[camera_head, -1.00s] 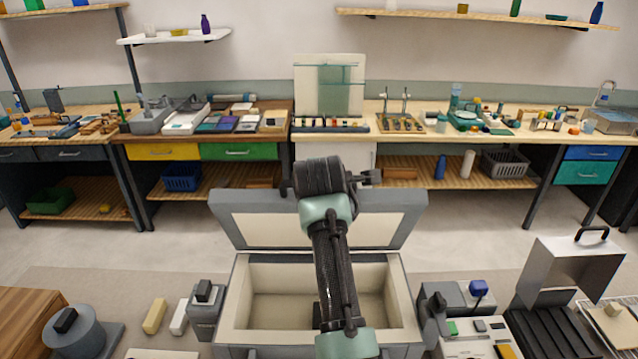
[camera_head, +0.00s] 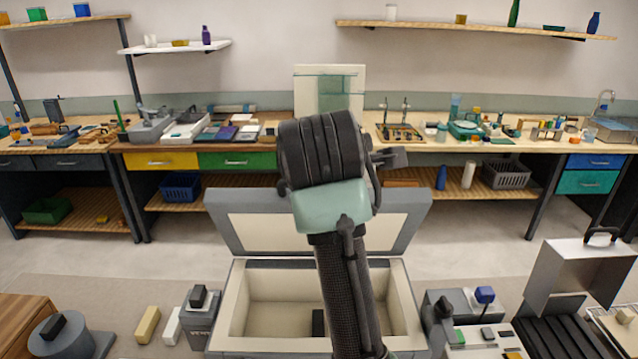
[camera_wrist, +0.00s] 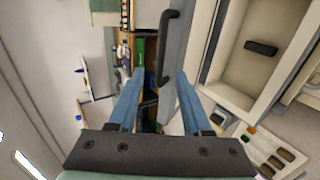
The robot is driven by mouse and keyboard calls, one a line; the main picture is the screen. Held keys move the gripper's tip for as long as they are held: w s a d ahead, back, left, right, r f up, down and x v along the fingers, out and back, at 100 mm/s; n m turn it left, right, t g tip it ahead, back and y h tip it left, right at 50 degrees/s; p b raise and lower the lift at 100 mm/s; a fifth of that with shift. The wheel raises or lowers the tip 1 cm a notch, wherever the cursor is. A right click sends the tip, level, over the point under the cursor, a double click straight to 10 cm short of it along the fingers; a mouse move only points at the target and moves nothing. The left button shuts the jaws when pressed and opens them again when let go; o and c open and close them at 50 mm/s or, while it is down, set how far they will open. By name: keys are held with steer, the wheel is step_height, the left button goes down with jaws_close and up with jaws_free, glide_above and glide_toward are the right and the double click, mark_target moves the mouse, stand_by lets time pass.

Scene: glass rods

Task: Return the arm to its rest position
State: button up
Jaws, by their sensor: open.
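My arm (camera_head: 345,270) rises in front of the body camera, over the open box. Its thick dark joint (camera_head: 322,150) and mint-green link stand in the middle of the view. In the wrist view my gripper (camera_wrist: 160,76) has two blue fingers spread apart with nothing between them. The gripper's fingers cannot be made out in the head view.
A grey box (camera_head: 222,300) with a raised lid (camera_head: 235,222) stands below the arm; a small black block (camera_head: 318,322) lies inside, also in the wrist view (camera_wrist: 261,48). Machines flank the box. A cluttered workbench (camera_head: 440,148) runs along the back wall. Open floor lies between.

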steer(key=shift+s+r, duration=0.3)
steer(key=shift+s, duration=0.15)
steer(key=s+a+r+m+t+y+b, duration=0.1)
steer(key=s+r+m+t, duration=0.25)
steer(key=r, duration=0.35)
steer(key=s+a+r+m+t+y+b, duration=0.1)
steer(key=s+a+r+m+t, duration=0.15)
steer(key=r+m+t, duration=0.35)
steer(key=s+d+r+m+t+h, duration=0.1)
steer(key=s+d+r+m+t, duration=0.15)
steer(key=s+r+m, duration=0.4)
steer(key=s+d+r+m+t+h, duration=0.15)
steer(key=s+r+t, duration=0.25)
steer(key=s, duration=0.6)
step_height(320, 180, down, 29)
steer(key=s+b, duration=0.1)
steer(key=b, duration=2.8)
steer(key=shift+s+d+b, duration=0.25)
steer(key=shift+d+b, duration=0.05)
steer(key=shift+d, duration=0.1)
steer(key=shift+m+y, duration=0.25)
